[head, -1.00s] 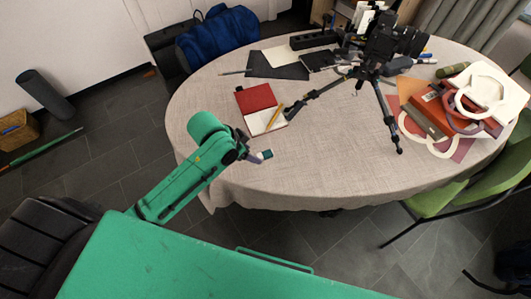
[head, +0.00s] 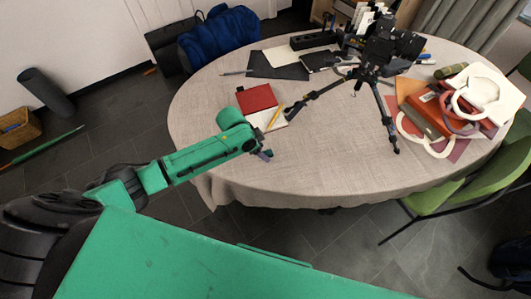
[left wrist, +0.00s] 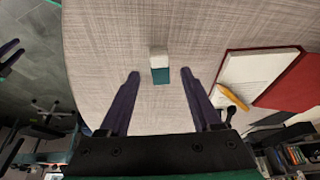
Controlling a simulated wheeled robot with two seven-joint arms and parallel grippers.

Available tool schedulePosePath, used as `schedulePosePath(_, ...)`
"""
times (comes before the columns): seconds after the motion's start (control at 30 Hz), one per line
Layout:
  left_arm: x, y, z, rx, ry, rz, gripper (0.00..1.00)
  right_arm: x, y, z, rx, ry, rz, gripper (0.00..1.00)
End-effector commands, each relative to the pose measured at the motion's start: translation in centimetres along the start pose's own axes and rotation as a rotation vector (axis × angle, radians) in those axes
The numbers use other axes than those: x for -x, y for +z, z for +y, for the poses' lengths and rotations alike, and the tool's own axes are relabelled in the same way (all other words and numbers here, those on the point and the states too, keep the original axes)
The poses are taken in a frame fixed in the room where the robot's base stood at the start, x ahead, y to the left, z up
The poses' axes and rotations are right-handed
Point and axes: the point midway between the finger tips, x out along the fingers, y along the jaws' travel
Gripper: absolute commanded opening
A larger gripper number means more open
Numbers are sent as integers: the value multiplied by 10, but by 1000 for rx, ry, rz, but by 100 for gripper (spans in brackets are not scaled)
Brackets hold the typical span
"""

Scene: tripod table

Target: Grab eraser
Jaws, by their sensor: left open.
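The eraser (left wrist: 160,66) is a small block, white on one end and teal on the other. In the left wrist view it lies on the tablecloth just ahead of my left gripper (left wrist: 158,76). It is centred between the lines of the two dark purple fingers, with clear space on both sides. The fingers are open and empty. In the head view my left gripper (head: 265,155) is over the near left part of the table, and I cannot make out the eraser there. Dark purple finger-like shapes at the left edge of the left wrist view may be my right gripper (left wrist: 10,56).
An open notebook with a red cover (head: 257,98) and a pencil (head: 274,116) lie close to the gripper. A camera tripod (head: 385,95) stands on the table (head: 330,165). Bags and papers fill the right side. The near middle of the table is clear.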

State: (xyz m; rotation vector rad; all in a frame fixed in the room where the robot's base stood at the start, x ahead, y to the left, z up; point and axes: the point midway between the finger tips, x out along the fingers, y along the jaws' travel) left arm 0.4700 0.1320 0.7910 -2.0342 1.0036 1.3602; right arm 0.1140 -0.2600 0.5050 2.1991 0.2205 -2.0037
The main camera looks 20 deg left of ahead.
Motion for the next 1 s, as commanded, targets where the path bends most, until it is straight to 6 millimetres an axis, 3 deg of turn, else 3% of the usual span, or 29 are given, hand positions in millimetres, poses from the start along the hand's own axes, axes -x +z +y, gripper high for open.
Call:
schedulePosePath(0.1,-16,0,0,1,0,0,65,0,0,0,0,-1,0,42)
schedulePosePath(0.3,-18,0,0,0,-1,1,65,0,0,-1,0,-1,0,42)
schedulePosePath(0.33,-18,0,0,0,-1,1,57,0,0,-1,0,-1,0,42)
schedulePosePath(0.47,-18,0,0,0,-1,1,8,0,0,-1,0,-1,0,42)
schedulePosePath(0.5,-18,0,0,0,-1,1,0,0,0,-1,-1,-2,0,42)
schedulePosePath(0.83,-16,-1,-1,0,-1,1,0,0,0,-1,-2,-2,0,42)
schedulePosePath(1.0,3,-10,-1,-1,-3,4,0,0,0,-1,-2,-2,0,42)
